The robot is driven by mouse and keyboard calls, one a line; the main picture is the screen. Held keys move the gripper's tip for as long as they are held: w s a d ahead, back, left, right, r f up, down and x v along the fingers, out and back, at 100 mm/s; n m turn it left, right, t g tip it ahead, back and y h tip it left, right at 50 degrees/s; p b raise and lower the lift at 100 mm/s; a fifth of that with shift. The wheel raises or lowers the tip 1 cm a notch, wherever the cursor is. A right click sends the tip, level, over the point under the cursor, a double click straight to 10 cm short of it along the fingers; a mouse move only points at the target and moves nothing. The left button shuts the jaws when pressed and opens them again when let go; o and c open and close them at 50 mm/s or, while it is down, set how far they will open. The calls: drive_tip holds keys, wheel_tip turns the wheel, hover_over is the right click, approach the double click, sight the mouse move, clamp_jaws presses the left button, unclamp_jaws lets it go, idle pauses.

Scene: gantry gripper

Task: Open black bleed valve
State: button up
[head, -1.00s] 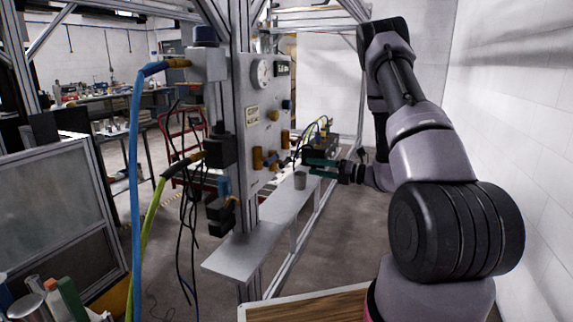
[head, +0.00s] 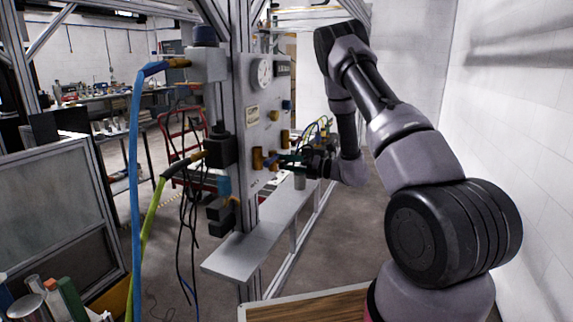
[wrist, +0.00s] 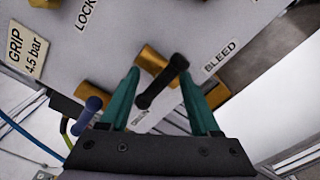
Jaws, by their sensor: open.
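The black bleed valve handle (wrist: 162,82) sits on a brass body (wrist: 150,61) on the grey panel, beside the "BLEED" label (wrist: 220,57) in the wrist view. My gripper (wrist: 160,84) is open, with one green finger to each side of the black handle. Whether either finger touches the handle cannot be told. In the head view my gripper (head: 281,160) is close to the panel's right side, and the black handle cannot be made out there.
A blue-handled brass valve (wrist: 90,108) is just left of my left finger. The panel (head: 262,120) also carries a gauge (head: 264,73).

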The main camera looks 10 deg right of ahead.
clamp_jaws()
drive_tip(key=n, duration=0.4)
drive_tip(key=shift+d+n, duration=0.1)
drive_tip(key=shift+n, duration=0.2)
drive_tip(key=n, duration=0.4)
drive_tip(key=shift+n, duration=0.3)
drive_tip(key=n, duration=0.4)
drive_tip(key=shift+n, duration=2.4)
